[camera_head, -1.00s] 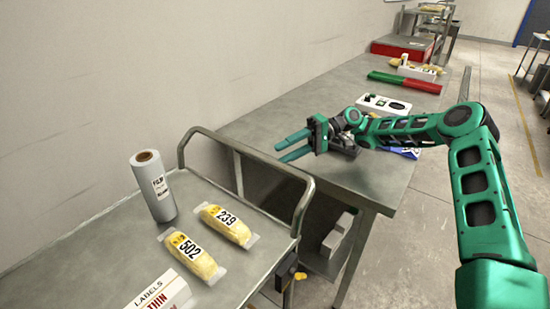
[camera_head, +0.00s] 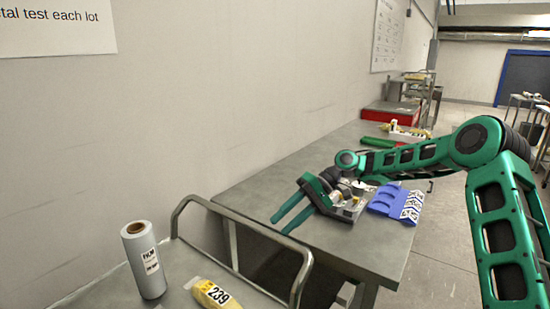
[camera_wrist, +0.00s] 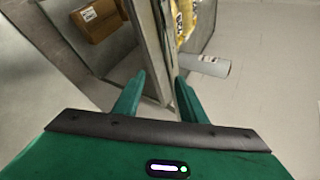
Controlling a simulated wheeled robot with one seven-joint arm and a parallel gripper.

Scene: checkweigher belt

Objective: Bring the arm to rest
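My green arm reaches in from the right in the head view. My gripper (camera_head: 282,219) is near the front left of the steel table (camera_head: 259,177), with its two fingers apart and nothing between them. The wrist view also shows my gripper (camera_wrist: 158,98) open and empty. Below and beyond the fingers there, the edges of the metal surfaces and the gap between them show.
A trolley with a rail (camera_head: 240,231) stands close at left, holding a film roll (camera_head: 145,260) and a yellow pack marked 239 (camera_head: 212,294). A cardboard box (camera_wrist: 97,19) shows in the wrist view.

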